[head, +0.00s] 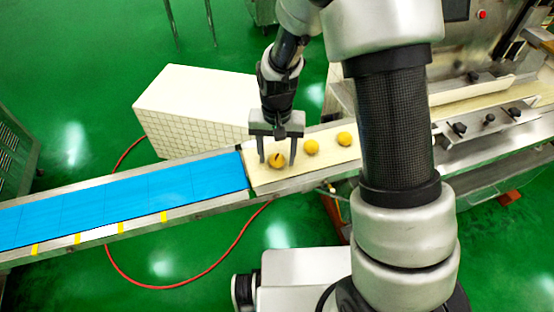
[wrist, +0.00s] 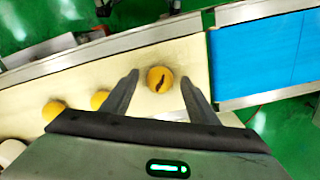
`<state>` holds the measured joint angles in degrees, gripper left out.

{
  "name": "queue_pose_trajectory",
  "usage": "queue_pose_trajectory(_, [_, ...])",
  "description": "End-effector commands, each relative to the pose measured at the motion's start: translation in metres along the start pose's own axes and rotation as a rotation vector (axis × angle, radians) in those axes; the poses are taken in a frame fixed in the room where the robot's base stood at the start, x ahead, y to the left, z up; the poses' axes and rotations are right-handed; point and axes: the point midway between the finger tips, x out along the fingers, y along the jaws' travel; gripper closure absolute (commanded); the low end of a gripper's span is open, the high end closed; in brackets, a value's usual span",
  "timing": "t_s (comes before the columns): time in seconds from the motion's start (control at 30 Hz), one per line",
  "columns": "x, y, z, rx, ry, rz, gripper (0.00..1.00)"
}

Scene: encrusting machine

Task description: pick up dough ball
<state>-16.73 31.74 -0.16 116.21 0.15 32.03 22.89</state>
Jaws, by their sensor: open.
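Several yellow-orange dough balls lie in a row on the cream belt (head: 262,180). The nearest to the blue belt is a dough ball (head: 275,161) with a dark crack-like mark on top; it also shows in the wrist view (wrist: 160,79). A second ball (head: 311,147) and a third ball (head: 344,138) lie further right in the head view. My gripper (head: 277,162) is open and points down at the marked ball. In the wrist view the fingers (wrist: 161,82) stand on either side of this ball, with gaps to both. I cannot tell the fingertips' exact height above the belt.
A blue belt (head: 120,202) adjoins the cream belt at the left. A white tiled block (head: 190,110) stands behind the conveyor. Metal machinery (head: 490,110) stands at the right. A red hose (head: 185,288) lies on the green floor.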

Motion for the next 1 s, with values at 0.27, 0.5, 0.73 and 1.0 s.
queue_pose_trajectory(0.27, [0.0, 0.0, 0.0, 0.0, 0.0, 0.0, 0.8])
queue_pose_trajectory(0.5, [-0.001, 0.0, 0.0, 0.0, 0.0, 0.0, 0.8])
queue_pose_trajectory(0.73, [-0.023, -0.001, -0.001, 0.0, 0.004, -0.002, 0.8])
queue_pose_trajectory(1.0, [-0.078, 0.0, -0.001, 0.0, 0.004, -0.002, 0.8])
